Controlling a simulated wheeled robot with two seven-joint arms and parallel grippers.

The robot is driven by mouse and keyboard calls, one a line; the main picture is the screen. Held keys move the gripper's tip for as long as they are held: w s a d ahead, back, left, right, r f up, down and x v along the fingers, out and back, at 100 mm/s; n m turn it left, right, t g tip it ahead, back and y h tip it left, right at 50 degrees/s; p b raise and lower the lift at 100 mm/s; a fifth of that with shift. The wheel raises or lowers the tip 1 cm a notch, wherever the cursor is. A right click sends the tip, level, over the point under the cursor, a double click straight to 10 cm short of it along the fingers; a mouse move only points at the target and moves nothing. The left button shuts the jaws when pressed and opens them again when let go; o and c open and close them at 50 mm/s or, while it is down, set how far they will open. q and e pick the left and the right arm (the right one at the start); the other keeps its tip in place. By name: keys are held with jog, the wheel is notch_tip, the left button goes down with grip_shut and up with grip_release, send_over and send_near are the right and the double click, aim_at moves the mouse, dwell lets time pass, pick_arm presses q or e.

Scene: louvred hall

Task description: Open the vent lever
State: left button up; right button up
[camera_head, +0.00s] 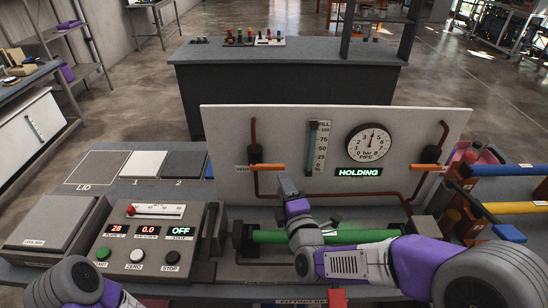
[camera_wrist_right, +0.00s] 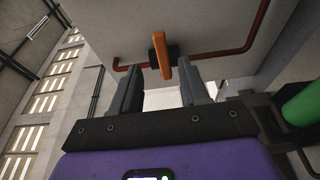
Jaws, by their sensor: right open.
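The vent lever (camera_head: 262,167) is an orange bar on a dark valve body at the left of the upright white panel, beside a partly hidden label that starts "VE". It lies about level in the head view. My right gripper (camera_head: 285,184) is just below and in front of the lever's right end. In the right wrist view the orange lever (camera_wrist_right: 161,55) shows beyond and between the two open fingertips (camera_wrist_right: 163,75); I cannot tell whether they touch it. Only part of my left arm shows, at the bottom left, without its gripper.
The panel (camera_head: 225,125) carries a dial (camera_head: 370,142), a column gauge (camera_head: 318,148), a HOLDING sign (camera_head: 359,172) and a second orange lever (camera_head: 426,167) at right. A green pipe (camera_head: 345,236) lies behind my right arm. A control box (camera_head: 150,240) stands left.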

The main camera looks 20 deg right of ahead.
aim_at(275, 169)
jog(key=w, duration=0.3)
jog(key=w+p, duration=0.1)
jog(key=w, duration=0.2)
jog(key=shift+w+a+f, duration=0.15)
jog(key=shift+w, duration=0.1)
pick_arm(q)
notch_tip(275, 169, up, 2)
jog(key=shift+w+r, duration=0.1)
jog(key=shift+r, duration=0.05)
pick_arm(e)
jog(key=shift+w, duration=0.1)
jog(key=shift+w, duration=0.8)
grip_shut()
dwell(0.6)
